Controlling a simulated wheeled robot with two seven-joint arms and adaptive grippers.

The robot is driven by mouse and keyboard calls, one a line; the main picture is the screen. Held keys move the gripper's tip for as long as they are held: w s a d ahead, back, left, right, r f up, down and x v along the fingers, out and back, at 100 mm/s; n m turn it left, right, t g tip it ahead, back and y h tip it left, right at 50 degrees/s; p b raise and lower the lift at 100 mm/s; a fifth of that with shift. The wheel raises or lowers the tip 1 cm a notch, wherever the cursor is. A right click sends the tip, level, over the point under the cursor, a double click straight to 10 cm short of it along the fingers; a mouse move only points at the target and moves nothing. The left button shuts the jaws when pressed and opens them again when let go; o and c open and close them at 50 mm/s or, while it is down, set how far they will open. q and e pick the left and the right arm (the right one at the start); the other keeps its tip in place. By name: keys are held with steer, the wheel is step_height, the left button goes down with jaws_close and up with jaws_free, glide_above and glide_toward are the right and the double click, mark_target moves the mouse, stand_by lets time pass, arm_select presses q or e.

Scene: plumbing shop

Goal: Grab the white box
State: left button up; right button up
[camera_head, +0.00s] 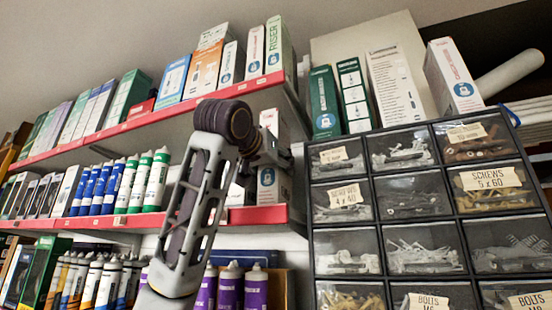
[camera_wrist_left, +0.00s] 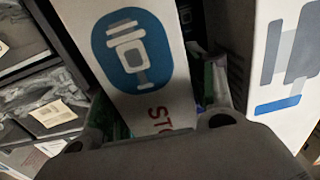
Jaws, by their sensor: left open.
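In the left wrist view, a white box (camera_wrist_left: 140,50) with a blue oval fitting logo and red lettering fills the middle, close to the camera. My left gripper (camera_wrist_left: 152,125) is open, with one fingertip low on each side of the box's lower end; I cannot tell whether they touch it. In the head view, my left gripper (camera_head: 280,152) is at the right end of the lower red-edged shelf. White boxes stand behind it there, one with a blue logo (camera_head: 267,179), partly hidden by my arm. My right gripper is not in view.
A rack of clear drawers (camera_head: 410,200) with screws and bolts stands just right of the gripper, with more boxes (camera_head: 395,85) on top. The upper shelf (camera_head: 160,112) runs above the gripper. Another white box (camera_wrist_left: 285,70) stands close at right in the wrist view.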

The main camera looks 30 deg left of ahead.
arm_select(q)
steer(key=shift+w, duration=0.3)
steer(key=c, duration=0.9)
